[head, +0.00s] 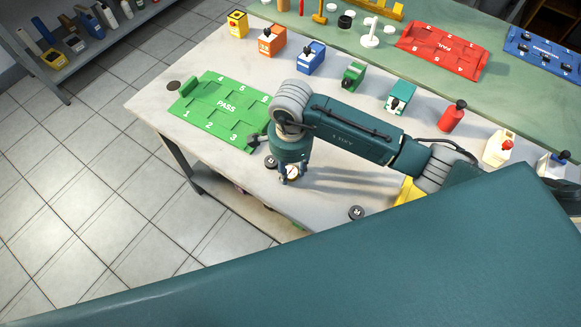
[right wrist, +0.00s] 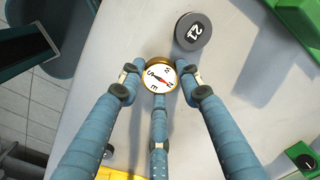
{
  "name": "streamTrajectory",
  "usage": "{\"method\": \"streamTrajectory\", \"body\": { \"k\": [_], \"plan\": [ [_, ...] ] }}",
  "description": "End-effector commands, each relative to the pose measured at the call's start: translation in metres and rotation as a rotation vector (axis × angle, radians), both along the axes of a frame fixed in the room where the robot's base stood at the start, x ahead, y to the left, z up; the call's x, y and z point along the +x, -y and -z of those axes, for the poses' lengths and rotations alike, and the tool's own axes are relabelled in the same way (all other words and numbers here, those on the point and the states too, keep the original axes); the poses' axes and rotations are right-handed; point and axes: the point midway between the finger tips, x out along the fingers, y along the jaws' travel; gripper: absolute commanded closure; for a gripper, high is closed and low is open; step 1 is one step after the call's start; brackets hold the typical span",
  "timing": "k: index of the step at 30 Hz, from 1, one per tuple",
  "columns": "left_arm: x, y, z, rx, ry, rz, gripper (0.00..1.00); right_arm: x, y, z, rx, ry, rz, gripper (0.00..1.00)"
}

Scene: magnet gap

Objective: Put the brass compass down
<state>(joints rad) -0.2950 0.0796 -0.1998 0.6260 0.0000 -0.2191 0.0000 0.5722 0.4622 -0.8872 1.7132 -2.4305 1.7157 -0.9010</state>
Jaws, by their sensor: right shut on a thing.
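The brass compass (head: 291,174) has a white dial and a red needle. My right gripper (head: 289,178) is shut on it, close above or at the pale table top; I cannot tell whether the compass touches it. In the right wrist view the compass (right wrist: 158,77) lies face up between the blue fingers of the right gripper (right wrist: 160,82). In the head view the fingers partly cover it. My left gripper is not in view.
A dark disc marked 21 (right wrist: 193,32) lies just beside the compass. Another dark disc (head: 357,212) lies to the right. The green PASS tray (head: 190,112) is to the left. Several coloured boxes, such as the blue one (head: 311,58), line the far side.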

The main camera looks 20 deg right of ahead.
Motion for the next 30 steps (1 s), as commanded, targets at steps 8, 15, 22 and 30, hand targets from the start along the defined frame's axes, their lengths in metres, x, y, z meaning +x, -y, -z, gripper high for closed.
{"method": "streamTrajectory", "body": {
  "k": [8,15,22,30],
  "plan": [
    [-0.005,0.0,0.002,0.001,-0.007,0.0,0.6,0.0,0.0,0.002,0.0,0.0,0.0,0.47],
    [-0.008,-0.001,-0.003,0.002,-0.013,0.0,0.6,0.0,0.0,-0.004,0.001,0.0,0.0,0.47],
    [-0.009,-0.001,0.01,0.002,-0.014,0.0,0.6,0.002,0.0,-0.038,0.0,0.007,-0.002,0.47],
    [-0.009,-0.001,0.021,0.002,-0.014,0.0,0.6,0.0,0.0,-0.094,0.0,0.005,-0.001,0.47]
  ]
}}
